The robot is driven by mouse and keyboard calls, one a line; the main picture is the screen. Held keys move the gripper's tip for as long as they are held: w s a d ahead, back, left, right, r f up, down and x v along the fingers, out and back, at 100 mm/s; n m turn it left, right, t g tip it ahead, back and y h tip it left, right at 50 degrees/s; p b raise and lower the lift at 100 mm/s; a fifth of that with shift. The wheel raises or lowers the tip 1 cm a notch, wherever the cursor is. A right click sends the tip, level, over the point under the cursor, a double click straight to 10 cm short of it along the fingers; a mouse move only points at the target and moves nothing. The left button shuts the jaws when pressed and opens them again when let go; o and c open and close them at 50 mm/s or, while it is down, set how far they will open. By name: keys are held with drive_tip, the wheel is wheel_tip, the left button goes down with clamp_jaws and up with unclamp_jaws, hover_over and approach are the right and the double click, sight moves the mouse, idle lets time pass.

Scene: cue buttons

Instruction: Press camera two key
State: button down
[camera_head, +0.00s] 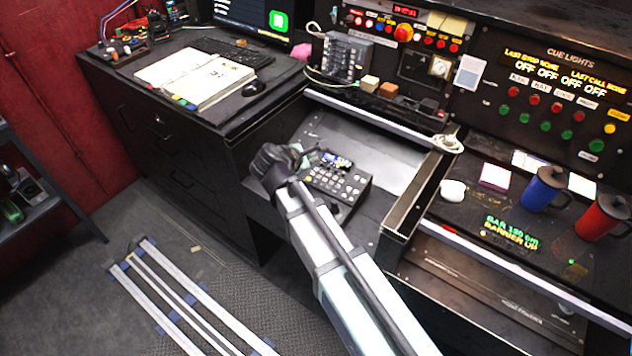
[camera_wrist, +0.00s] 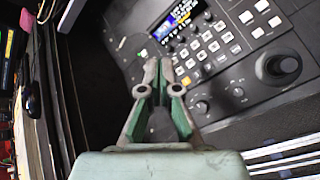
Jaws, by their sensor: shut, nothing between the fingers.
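The dark control panel (camera_head: 338,186) with a small lit screen (camera_head: 335,160) and rows of pale keys lies on the desk, partly behind my arm. In the wrist view its pale keys (camera_wrist: 208,47), colour screen (camera_wrist: 178,18), knobs and joystick (camera_wrist: 278,66) show clearly. Key labels are too small to read, so I cannot tell which key is camera two. My gripper (camera_wrist: 158,64) is shut and empty, its tips over the panel's edge beside the nearest keys. I cannot tell whether the tips touch it.
An open binder (camera_head: 195,77), a mouse (camera_head: 253,88) and a keyboard lie on the left desk. A raised divider (camera_head: 412,195) stands right of the panel. Beyond it are a blue mug (camera_head: 542,188) and a red mug (camera_head: 602,216). A cue-light console fills the back right.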

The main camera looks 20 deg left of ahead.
drive_tip(key=shift+f, duration=0.1)
drive_tip(key=b, duration=0.6)
hover_over(318, 177)
drive_tip(key=s, duration=0.3)
drive_tip(key=f, duration=0.6)
drive_tip(key=shift+s+a+f, duration=0.15)
drive_tip(key=shift+a+f, duration=0.15)
drive_tip(key=shift+a, duration=0.1)
drive_tip(key=shift+f, duration=1)
drive_tip(key=shift+w+f, duration=0.1)
drive_tip(key=shift+w, duration=0.1)
drive_tip(key=shift+f, duration=0.3)
drive_tip(key=shift+d+f, duration=0.1)
drive_tip(key=shift+f, duration=0.2)
drive_tip(key=shift+r, duration=0.1)
drive_tip(key=shift+r+p, duration=0.55)
drive_tip(key=shift+r, duration=0.1)
drive_tip(key=shift+r, duration=0.1)
